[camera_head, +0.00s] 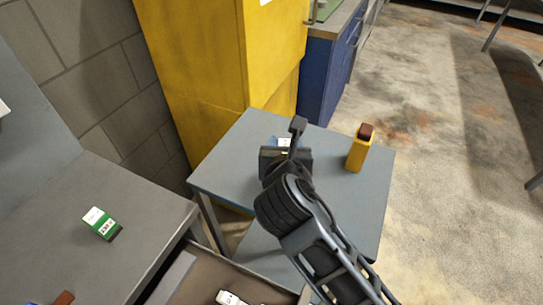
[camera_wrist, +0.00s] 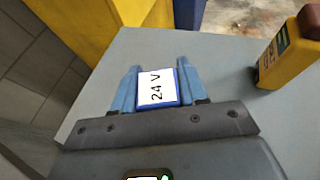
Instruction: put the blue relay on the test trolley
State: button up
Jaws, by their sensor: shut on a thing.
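The blue relay (camera_wrist: 157,88) has a white label reading "24 V" and a blue edge. My gripper (camera_wrist: 158,70) is shut on it, with one blue-grey finger on each side. In the head view the relay (camera_head: 284,141) shows only as a small white and blue patch beyond my dark gripper (camera_head: 286,148). The test trolley (camera_head: 340,205) is a grey-blue table, and the gripper and relay are over its top. I cannot tell whether the relay touches the surface.
A yellow device with a brown top (camera_head: 357,150) stands on the trolley's right side. A yellow cabinet (camera_head: 200,60) is behind. A green and white block (camera_head: 102,224) lies on the grey bench at left. An open drawer holds a white item (camera_head: 230,298). The trolley's left part is clear.

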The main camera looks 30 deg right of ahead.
jog(key=w, duration=0.1)
jog(key=w+a+f, duration=0.1)
jog(key=w+f, duration=0.1)
jog(key=shift+w+a+f, duration=0.2)
jog(key=shift+a, duration=0.2)
jog(key=shift+f, duration=2)
jog(key=o, duration=1.1)
jog(key=shift+f, duration=0.15)
jog(key=shift+s+r, duration=0.15)
jog(key=shift+r, duration=0.05)
jog(key=v, duration=1.1)
jog(key=shift+s+a+r+b, duration=0.1)
jog(key=shift+s+a+b, duration=0.15)
jog(key=shift+s+b, duration=0.1)
